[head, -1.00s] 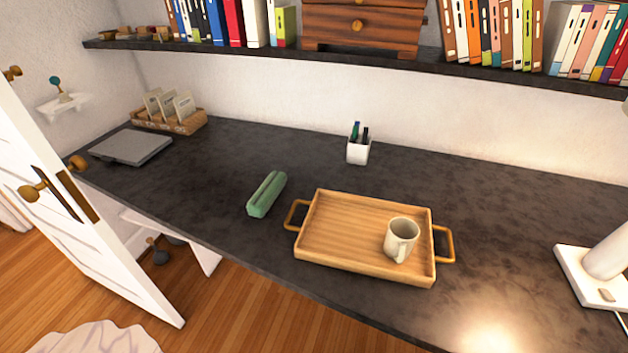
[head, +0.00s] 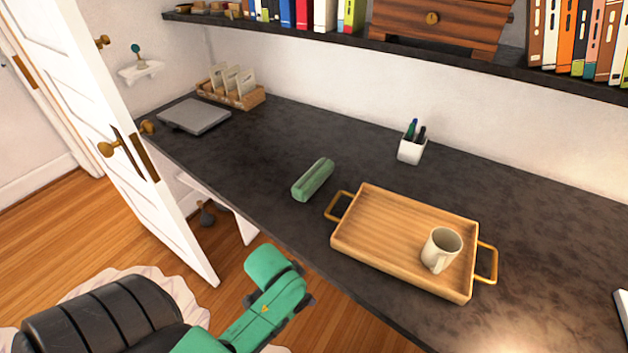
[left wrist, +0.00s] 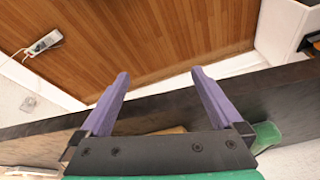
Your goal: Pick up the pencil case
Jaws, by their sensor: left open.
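The green pencil case (head: 313,180) lies on the dark desk, left of the wooden tray (head: 345,238). It is apart from the tray. My left arm shows at the bottom of the head view, in front of the desk, but its fingers cannot be made out there. In the left wrist view my left gripper (left wrist: 160,76) has its two purple fingers wide apart with nothing between them. A green piece, apparently the pencil case (left wrist: 266,136), shows at the lower right of that view, outside the fingers. My right gripper is not in view.
A mug (head: 441,249) stands in the tray. A white pen cup (head: 411,147) stands behind it. A grey laptop (head: 194,116) and a card holder (head: 231,89) are at the far left. An open white door (head: 130,160) is left of the desk. The shelf (head: 330,41) overhangs the back.

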